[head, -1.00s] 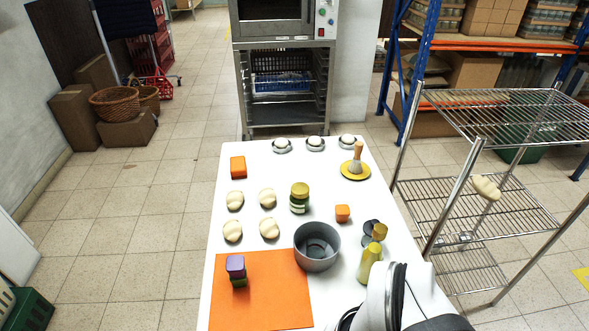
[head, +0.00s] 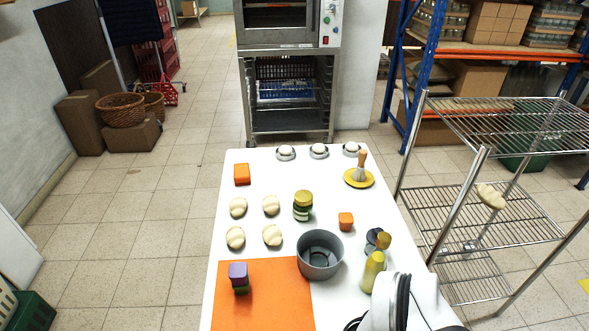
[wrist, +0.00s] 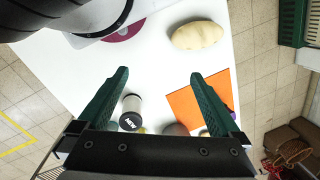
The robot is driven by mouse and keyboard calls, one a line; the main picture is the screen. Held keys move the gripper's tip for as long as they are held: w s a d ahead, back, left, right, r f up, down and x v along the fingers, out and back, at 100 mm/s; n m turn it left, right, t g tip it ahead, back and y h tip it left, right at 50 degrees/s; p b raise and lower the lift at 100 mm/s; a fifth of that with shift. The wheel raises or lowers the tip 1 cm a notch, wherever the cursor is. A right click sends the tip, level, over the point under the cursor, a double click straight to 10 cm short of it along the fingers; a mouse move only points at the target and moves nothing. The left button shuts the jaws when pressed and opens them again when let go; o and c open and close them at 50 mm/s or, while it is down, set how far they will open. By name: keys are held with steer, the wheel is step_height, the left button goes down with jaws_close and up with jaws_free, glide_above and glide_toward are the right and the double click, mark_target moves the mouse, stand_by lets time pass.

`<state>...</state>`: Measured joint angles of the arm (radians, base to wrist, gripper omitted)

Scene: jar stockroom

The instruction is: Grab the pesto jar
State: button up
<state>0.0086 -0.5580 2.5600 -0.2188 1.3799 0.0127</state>
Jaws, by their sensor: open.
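A green jar with a gold lid and a pale band, which looks like the pesto jar (head: 303,207), stands upright near the middle of the white table in the head view. My gripper (wrist: 160,76) is open in the wrist view, with its two dark green fingers spread and nothing between the tips. A container with a dark end marked "NEW" (wrist: 132,104) shows near the left finger. I cannot tell which head-view object it is. In the head view, my arm is at the lower right, away from the green jar, and the fingers do not show.
An orange mat (head: 262,315) lies in front. A wire rack (head: 490,205) stands to the right.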

steer(key=w+a+f+n+t+y, duration=0.1)
steer(key=w+a+t, duration=0.1)
steer(key=w, duration=0.7)
steer(key=w+a+f+n+t, duration=0.1)
steer(key=w+a+t, duration=0.15)
steer(key=w, duration=0.55)
steer(key=m+t+h, duration=0.1)
steer(key=t+h, duration=0.7)
steer(key=t, duration=0.1)
glide_toward(301, 201)
steer(key=x, duration=1.2)
steer(key=shift+w+d+f, duration=0.15)
steer(key=shift+w+f, duration=0.05)
jaws_close()
